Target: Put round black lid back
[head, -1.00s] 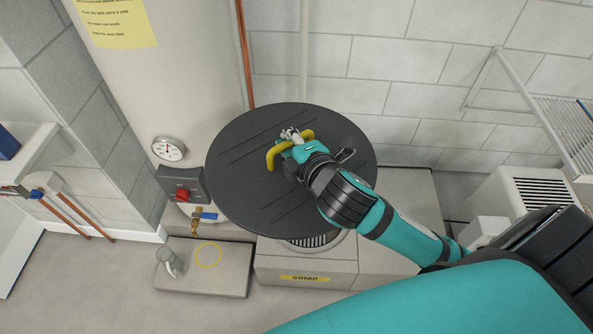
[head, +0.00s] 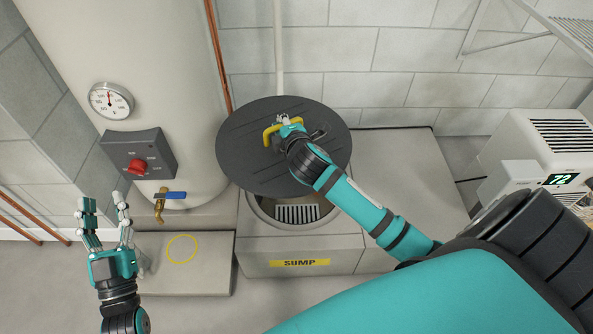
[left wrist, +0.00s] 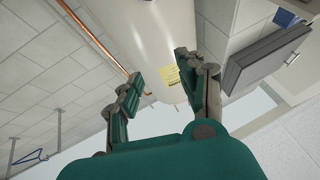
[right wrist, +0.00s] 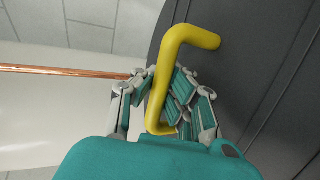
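The round black lid (head: 250,155) has a yellow handle (head: 270,138). My right gripper (head: 285,124) is at the handle and holds the lid above the sump. In the right wrist view its fingers (right wrist: 168,95) are closed around the yellow handle (right wrist: 172,60), with the dark lid (right wrist: 250,75) behind. The sump (head: 300,245) is a grey box with a yellow label; its round opening (head: 290,208) shows a grate inside. The lid hides the back part of the opening. My left gripper (head: 103,205) is open and empty at the lower left; its spread fingers (left wrist: 160,85) also show in the left wrist view.
A pale tank with a gauge (head: 110,100), a grey control box with a red knob (head: 137,166) and a blue-handled tap (head: 168,196) stand left of the lid. A low slab with a yellow ring (head: 182,249) lies below. A white unit (head: 540,145) stands at right.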

